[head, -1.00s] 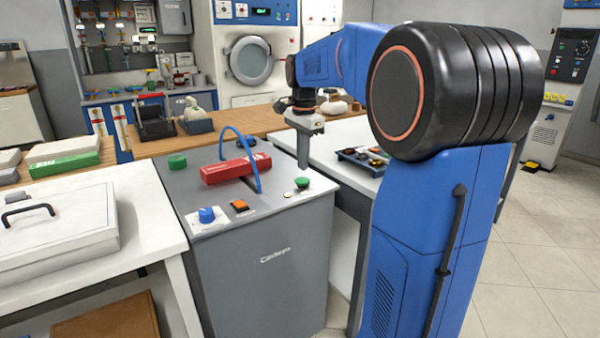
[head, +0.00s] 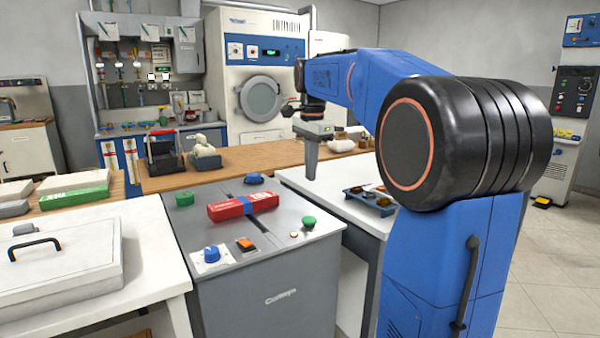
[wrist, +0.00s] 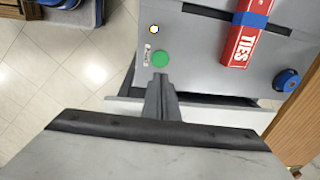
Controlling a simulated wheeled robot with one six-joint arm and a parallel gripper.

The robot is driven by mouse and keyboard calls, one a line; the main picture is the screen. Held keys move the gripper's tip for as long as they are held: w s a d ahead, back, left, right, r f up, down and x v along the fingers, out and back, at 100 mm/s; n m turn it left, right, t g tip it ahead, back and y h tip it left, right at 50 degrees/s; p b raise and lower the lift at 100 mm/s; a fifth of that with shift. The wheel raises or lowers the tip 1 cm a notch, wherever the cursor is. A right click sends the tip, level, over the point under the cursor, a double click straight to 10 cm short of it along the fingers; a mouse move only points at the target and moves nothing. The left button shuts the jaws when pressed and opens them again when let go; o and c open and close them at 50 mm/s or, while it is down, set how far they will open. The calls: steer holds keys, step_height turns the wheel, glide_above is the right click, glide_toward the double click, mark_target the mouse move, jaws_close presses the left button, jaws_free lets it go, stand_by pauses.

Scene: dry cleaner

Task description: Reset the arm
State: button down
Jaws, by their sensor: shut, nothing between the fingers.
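My gripper (head: 311,172) hangs pointing down, shut and empty, right of the grey machine's top and near the white side table in the head view. In the wrist view its closed fingers (wrist: 159,85) point towards the green button (wrist: 160,58), which also shows in the head view (head: 308,222). My blue arm reaches across from the right. A red box marked TIES (wrist: 240,50) lies on the grey machine (head: 285,262) with a blue band (head: 262,201) across it, apart from my gripper. The box shows in the head view too (head: 228,210).
The machine top carries a blue knob (head: 211,254), an orange button (head: 245,244) and a green knob (head: 184,199). A blue tray (head: 372,200) with dark items sits on the right table. Open floor shows at right.

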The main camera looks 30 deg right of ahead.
steer(key=s+a+f+n+t, duration=0.1)
steer(key=s+a+f+n, duration=0.4)
steer(key=s, duration=0.4)
steer(key=s+a+f+n+t, duration=0.1)
steer(key=s+a+f+n, duration=0.4)
steer(key=s+f, duration=0.5)
steer(key=s+a+f+n+t, duration=0.1)
steer(key=s+a+f+n, duration=0.5)
steer(key=s, duration=0.4)
steer(key=shift+f+n+t, duration=0.4)
steer(key=shift+f+n, duration=0.4)
steer(key=shift+f, duration=0.05)
steer(key=shift+a, duration=0.1)
stand_by(1.3)
